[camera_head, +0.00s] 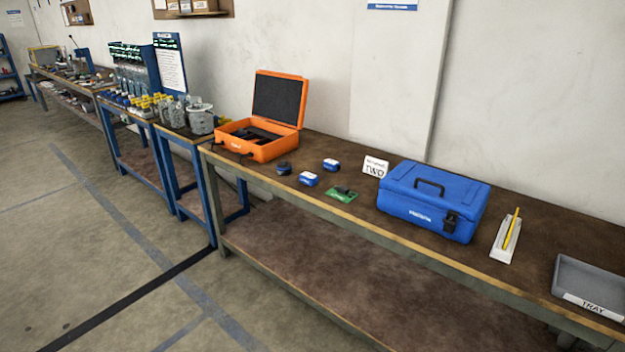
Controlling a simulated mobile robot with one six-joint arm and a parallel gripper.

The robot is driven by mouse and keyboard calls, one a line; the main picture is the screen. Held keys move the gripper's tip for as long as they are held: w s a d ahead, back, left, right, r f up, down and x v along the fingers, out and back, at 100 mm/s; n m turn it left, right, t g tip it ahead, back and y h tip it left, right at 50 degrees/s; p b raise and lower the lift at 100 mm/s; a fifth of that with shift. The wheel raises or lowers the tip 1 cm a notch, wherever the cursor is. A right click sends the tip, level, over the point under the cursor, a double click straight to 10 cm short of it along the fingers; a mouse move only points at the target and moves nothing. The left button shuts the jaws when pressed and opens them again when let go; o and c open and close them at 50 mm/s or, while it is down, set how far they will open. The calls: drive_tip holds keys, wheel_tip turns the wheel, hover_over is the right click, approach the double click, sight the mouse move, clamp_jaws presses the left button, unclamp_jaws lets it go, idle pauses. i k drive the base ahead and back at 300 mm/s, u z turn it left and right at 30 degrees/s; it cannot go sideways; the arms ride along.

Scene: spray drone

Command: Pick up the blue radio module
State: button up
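Several small items lie on the brown workbench (365,215) between the orange case and the blue toolbox. Two are small blue blocks with pale parts: the nearer blue block (309,179) and the farther blue block (331,164). A dark blue round piece (284,168) lies to their left. Which of these is the blue radio module, I cannot tell at this size. A green circuit board (341,195) with a dark part on it lies just right of the nearer block. My gripper is not in view.
An open orange case (262,143) stands left of the small items; a blue toolbox (433,200) and a small sign (375,166) stand right. Farther right are a white holder (503,243) with a yellow pencil and a grey tray (592,284). The floor in front is clear.

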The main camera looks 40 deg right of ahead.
sight(310, 178)
drive_tip(key=u, duration=0.1)
drive_tip(key=i, duration=0.9)
drive_tip(key=z, duration=0.05)
